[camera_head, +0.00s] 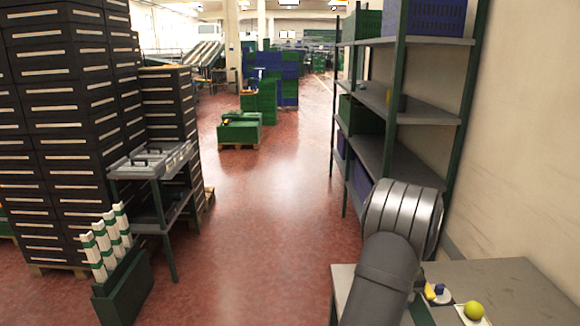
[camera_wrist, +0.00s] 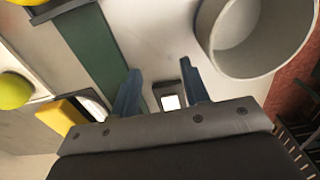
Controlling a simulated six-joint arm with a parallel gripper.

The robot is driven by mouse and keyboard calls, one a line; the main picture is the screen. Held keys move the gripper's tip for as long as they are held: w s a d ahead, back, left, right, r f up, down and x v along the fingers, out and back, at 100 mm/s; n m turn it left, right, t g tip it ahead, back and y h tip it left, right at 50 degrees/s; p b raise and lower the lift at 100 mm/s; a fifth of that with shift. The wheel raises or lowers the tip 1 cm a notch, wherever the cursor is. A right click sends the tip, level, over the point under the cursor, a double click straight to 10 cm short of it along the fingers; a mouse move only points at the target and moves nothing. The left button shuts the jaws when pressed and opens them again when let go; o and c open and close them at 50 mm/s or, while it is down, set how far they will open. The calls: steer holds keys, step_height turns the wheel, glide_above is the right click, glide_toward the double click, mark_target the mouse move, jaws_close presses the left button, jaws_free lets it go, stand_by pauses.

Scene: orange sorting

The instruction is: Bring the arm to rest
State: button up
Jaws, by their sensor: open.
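My gripper (camera_wrist: 167,95) shows in the wrist view with its two blue-grey fingers apart and nothing seen between them. Behind the gap is a pale surface with a small dark-framed white piece (camera_wrist: 170,98); I cannot tell what that piece is. In the head view my grey arm rises at the lower right over the table (camera_head: 510,280), and it hides the gripper there. A yellow-green round fruit (camera_head: 474,310) lies on the table to the right of my arm. It also shows at the left edge of the wrist view (camera_wrist: 14,91).
Yellow and blue small items (camera_head: 437,292) lie beside my arm. A grey cylindrical container (camera_wrist: 255,35) stands close to the right finger. A shelf rack (camera_head: 400,120) rises behind my arm, near the wall.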

step_height(320, 180, up, 16)
steer(key=s+d+f+m+t+h, duration=0.1)
steer(key=d+f+m+t, duration=0.1)
steer(key=d+m, duration=0.2)
steer(key=shift+d+f+m, duration=0.35)
steer(key=shift+d+m, duration=0.05)
steer(key=shift+d, duration=0.7)
steer(key=o, duration=1.3)
steer(key=shift+s, duration=0.1)
steer(key=s+d+r+m+g+y, duration=0.1)
steer(key=s+r+m+g, duration=0.15)
steer(key=s+m, duration=0.95)
steer(key=shift+m+t, duration=0.25)
steer(key=shift+m, duration=0.35)
steer(key=f, duration=0.6)
steer(key=w+f, duration=0.1)
steer(key=f, duration=0.3)
